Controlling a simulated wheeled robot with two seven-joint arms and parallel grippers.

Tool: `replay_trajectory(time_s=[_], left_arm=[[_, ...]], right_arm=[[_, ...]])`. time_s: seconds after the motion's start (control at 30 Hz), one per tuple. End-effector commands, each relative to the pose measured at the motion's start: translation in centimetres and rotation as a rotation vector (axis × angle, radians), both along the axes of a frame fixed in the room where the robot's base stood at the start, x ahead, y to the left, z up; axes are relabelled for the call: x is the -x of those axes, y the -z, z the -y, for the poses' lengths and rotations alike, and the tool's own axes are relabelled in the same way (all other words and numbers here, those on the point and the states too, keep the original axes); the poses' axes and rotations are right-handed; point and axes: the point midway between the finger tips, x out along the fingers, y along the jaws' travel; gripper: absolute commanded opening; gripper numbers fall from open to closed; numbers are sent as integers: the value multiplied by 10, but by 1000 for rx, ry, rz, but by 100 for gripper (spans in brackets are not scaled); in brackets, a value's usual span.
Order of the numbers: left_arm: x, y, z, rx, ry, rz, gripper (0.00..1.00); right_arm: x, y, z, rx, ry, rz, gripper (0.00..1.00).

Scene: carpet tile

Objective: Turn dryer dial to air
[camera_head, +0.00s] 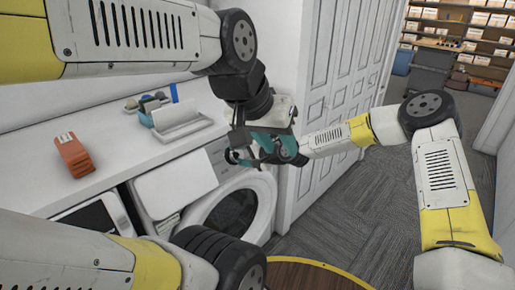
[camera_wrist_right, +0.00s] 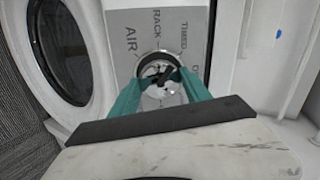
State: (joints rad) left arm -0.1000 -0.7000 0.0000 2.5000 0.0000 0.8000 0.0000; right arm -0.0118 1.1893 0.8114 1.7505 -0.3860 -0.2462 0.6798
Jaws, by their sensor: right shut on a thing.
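The white dryer (camera_head: 211,190) stands under the counter, with its round door (camera_wrist_right: 65,45) at the left of the right wrist view. I cannot tell the dial's exact pointing. In the head view the right gripper (camera_head: 240,156) is at the panel and hides the dial.
A counter (camera_head: 120,150) above the dryer holds an orange block-like object (camera_head: 74,155) and a white tray (camera_head: 180,122). White panelled doors (camera_head: 345,70) stand right of the dryer. Grey carpet (camera_head: 350,225) lies open at the right. Shelves (camera_head: 470,30) are far back.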

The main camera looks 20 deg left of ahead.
Motion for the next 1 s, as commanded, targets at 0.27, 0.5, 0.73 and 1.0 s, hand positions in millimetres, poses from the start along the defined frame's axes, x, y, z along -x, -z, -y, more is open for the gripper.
replay_trajectory(time_s=[0.27, 0.5, 0.73, 1.0], left_arm=[[0, 0, 0, 0, 0, 0, 36], [0, 0, 0, 0, 0, 0, 36], [0, 0, 0, 0, 0, 0, 36], [0, 0, 0, 0, 0, 0, 36]], right_arm=[[0, 1, 0, 92, -120, 215, 15], [0, 0, 0, 172, -225, 404, 15], [0, 0, 1, 246, -324, 583, 15], [0, 0, 0, 333, -441, 793, 15]])
